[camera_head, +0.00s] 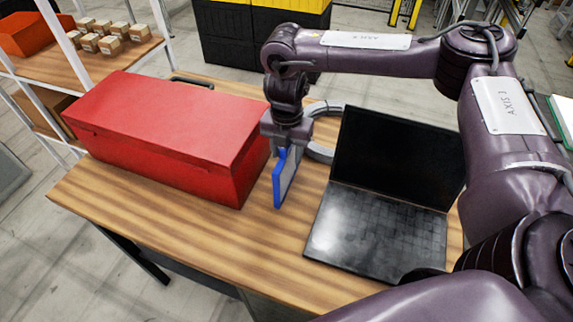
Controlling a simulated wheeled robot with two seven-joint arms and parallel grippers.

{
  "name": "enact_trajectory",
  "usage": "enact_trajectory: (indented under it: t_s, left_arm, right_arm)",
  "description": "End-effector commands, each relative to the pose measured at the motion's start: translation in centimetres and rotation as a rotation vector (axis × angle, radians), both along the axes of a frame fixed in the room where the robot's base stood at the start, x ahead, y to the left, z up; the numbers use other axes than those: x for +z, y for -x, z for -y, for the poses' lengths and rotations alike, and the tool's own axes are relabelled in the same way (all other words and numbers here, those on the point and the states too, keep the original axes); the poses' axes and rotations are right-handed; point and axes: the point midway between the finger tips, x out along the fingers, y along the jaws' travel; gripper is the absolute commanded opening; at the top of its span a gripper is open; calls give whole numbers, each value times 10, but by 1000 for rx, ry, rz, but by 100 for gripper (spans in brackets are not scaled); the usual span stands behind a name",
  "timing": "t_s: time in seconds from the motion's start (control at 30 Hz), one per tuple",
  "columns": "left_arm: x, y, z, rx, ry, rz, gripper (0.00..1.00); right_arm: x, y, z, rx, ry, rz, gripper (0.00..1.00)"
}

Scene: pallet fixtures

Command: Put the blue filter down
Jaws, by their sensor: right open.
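The blue filter (285,177), a thin panel with a blue frame and a pale face, stands on edge at the table's middle, between the red toolbox and the laptop. Its lower edge appears to meet the wooden table (215,240). My right gripper (284,146) points down at the top of the filter, with its jaws open around or just beside the top edge. The fingertips are small and partly hidden, so I cannot tell whether they touch it. My left gripper is not in view.
A red toolbox (170,130) lies close on the left. An open black laptop (385,200) stands close on the right. A grey curved object (322,150) is behind the filter. Bare tabletop lies in front. A shelf with small boxes (110,45) is at far left.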

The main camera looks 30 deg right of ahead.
Motion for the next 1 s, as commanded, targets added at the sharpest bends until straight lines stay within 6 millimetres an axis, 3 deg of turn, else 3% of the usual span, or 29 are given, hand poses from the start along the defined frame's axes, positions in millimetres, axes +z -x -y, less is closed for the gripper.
enact_trajectory:
  t_s: [0.27, 0.6, 1.0]
  left_arm:
    - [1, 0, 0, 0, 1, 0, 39]
    - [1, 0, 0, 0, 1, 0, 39]
    - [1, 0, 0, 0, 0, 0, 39]
  right_arm:
    - [-4, 0, 0, 0, 0, 0, 44]
    - [-4, 0, 0, 0, 0, 0, 0]
    - [-3, 0, 0, -1, 0, 1, 0]
